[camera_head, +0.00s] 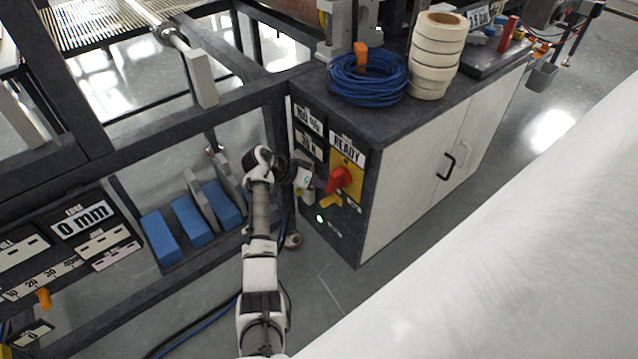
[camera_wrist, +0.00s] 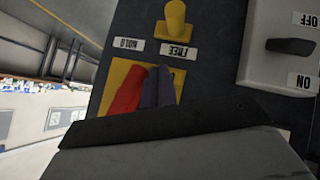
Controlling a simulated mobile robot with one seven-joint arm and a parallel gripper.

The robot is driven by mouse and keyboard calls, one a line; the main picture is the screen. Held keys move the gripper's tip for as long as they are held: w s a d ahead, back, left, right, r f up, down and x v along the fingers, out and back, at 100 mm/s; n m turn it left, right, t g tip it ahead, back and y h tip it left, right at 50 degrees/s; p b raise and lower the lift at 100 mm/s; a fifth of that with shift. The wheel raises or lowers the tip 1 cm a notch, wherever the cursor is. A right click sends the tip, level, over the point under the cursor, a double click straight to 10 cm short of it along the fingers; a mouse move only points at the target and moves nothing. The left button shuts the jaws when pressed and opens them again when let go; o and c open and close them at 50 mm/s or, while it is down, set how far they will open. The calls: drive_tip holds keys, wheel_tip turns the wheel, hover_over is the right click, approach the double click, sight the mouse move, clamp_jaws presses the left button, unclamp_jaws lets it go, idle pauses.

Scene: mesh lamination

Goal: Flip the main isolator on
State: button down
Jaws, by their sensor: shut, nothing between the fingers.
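A red rotary handle (camera_head: 341,180) sits on a yellow plate (camera_head: 350,161) on the dark end panel of a cabinet, below a READY sign. In the wrist view the red handle (camera_wrist: 125,92) slants across its yellow plate (camera_wrist: 116,72). My gripper (camera_head: 320,184) is at the panel, just left of the handle. Its shut, dark purplish fingers (camera_wrist: 158,88) are beside the red handle, close to or touching it; I cannot tell which. Nothing shows between them. The handle's lower end and its markings are hidden in the wrist view.
A yellow knob (camera_wrist: 175,30) stands by a FREE label. A white box (camera_wrist: 260,72) has a black switch (camera_wrist: 290,46) with OFF and ON labels. A green light (camera_head: 320,218) glows low on the panel. Blue cable (camera_head: 366,82) and tape rolls (camera_head: 435,55) sit on the cabinet.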

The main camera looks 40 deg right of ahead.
wheel_tip(320, 180, up, 20)
drive_tip(key=b, duration=0.1)
idle(0.5)
drive_tip(key=shift+w+a+b, duration=0.1)
drive_tip(key=shift+a+b, duration=0.05)
drive_tip(key=shift+b, duration=0.2)
